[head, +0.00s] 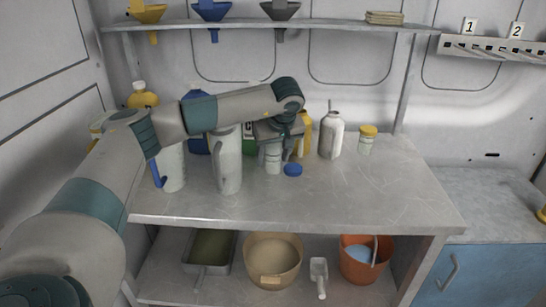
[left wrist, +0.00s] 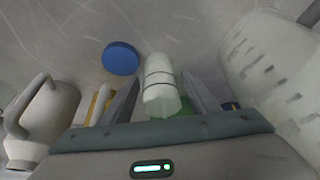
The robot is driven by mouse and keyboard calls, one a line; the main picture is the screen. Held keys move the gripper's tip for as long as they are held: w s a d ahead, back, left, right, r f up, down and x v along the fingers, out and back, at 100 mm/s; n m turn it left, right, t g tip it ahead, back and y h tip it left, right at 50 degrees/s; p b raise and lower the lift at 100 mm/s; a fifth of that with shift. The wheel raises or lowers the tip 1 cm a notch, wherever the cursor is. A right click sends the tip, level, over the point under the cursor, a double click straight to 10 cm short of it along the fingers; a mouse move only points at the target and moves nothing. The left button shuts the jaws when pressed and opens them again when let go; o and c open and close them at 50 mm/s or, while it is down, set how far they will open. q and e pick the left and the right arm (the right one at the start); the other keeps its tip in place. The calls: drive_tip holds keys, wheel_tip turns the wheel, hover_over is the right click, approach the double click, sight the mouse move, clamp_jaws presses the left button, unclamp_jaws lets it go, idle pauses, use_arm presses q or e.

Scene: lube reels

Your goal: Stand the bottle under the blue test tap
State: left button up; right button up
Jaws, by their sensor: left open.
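A small whitish bottle (head: 272,158) with ring lines stands on the grey bench among other containers. It also shows in the left wrist view (left wrist: 160,92), between the two dark fingers. My left gripper (head: 275,145) is open and reaches down at the bottle, one finger on each side, with small gaps visible. A round blue cap (head: 293,170) lies flat on the bench just right of the bottle; it also shows in the left wrist view (left wrist: 121,58). The blue test tap is not visible in either view. My right gripper is not in view.
A pale jug (head: 228,165) stands close left of the bottle, a white can (head: 331,138) to its right, then a yellow-lidded jar (head: 367,140). The bench's right front is clear. Buckets, including an orange one (head: 351,271), sit below. Funnels hang from the shelf (head: 340,26).

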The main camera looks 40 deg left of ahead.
use_arm(q)
drive_tip(key=b+v, duration=0.1)
drive_tip(key=v, duration=1.1)
drive_tip(key=shift+r, duration=0.15)
drive_tip(key=shift+o, duration=0.5)
drive_tip(key=shift+a, duration=0.1)
